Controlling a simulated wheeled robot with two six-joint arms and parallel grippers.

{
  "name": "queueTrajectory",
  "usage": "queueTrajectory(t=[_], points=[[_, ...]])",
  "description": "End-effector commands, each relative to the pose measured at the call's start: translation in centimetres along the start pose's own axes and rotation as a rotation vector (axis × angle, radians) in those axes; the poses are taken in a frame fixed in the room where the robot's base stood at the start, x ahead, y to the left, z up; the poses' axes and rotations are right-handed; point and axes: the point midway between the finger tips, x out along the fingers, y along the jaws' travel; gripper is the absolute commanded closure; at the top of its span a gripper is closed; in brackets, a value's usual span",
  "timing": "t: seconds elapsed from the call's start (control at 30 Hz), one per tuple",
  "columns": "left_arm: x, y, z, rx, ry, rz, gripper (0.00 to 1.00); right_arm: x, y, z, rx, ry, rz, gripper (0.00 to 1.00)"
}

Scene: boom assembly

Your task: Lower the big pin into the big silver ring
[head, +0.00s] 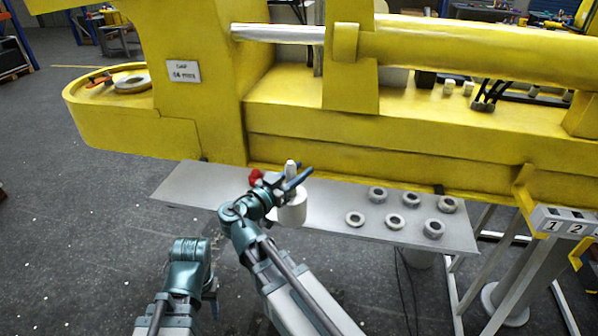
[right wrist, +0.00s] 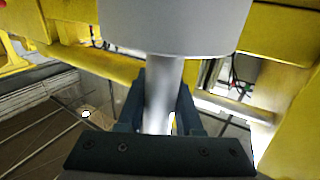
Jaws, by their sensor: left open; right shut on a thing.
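The big pin is a pale grey cylinder (head: 293,212) with a thinner stem. My right gripper (head: 291,182) is shut on the stem, with the wide body below it in the head view, over the grey shelf. In the right wrist view the fingers (right wrist: 160,105) flank the stem (right wrist: 163,90), and the wide body (right wrist: 180,25) fills the top. The big silver ring (head: 132,85) lies on top of the yellow boom's rounded left end, well left of the pin. My left gripper (head: 211,288) is low at the left, open, apart from everything; its fingers are hard to see.
The grey shelf (head: 190,188) runs below the yellow boom (head: 350,150) and carries several small rings (head: 395,222). A red thing (head: 255,177) is beside my right gripper. An orange-and-dark thing (head: 100,78) lies by the silver ring. Numbered boxes (head: 562,222) stand at right.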

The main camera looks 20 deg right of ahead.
Motion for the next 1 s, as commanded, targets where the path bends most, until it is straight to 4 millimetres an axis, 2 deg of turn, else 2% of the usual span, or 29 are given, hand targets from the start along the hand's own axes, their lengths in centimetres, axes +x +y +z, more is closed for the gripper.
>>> queueTrajectory(t=[0.03, 0.43, 0.83, 1.0], points=[[-0.7, -0.1, 0.0, 0.000, 0.000, 0.000, 0.50, 0.0, 0.0, -0.8, -0.001, 0.004, 0.000, 1.00], [-3.1, -0.3, 0.2, -0.003, 0.000, 0.001, 0.50, 0.0, 0.0, -3.2, -0.001, 0.004, 0.000, 1.00], [-2.9, -0.3, 0.2, -0.004, 0.000, 0.001, 0.50, 0.0, 0.0, -3.0, -0.001, 0.004, 0.000, 1.00], [-1.7, -0.1, 0.1, -0.003, 0.000, 0.001, 0.50, 0.0, 0.0, -1.8, -0.001, 0.004, 0.000, 1.00]])
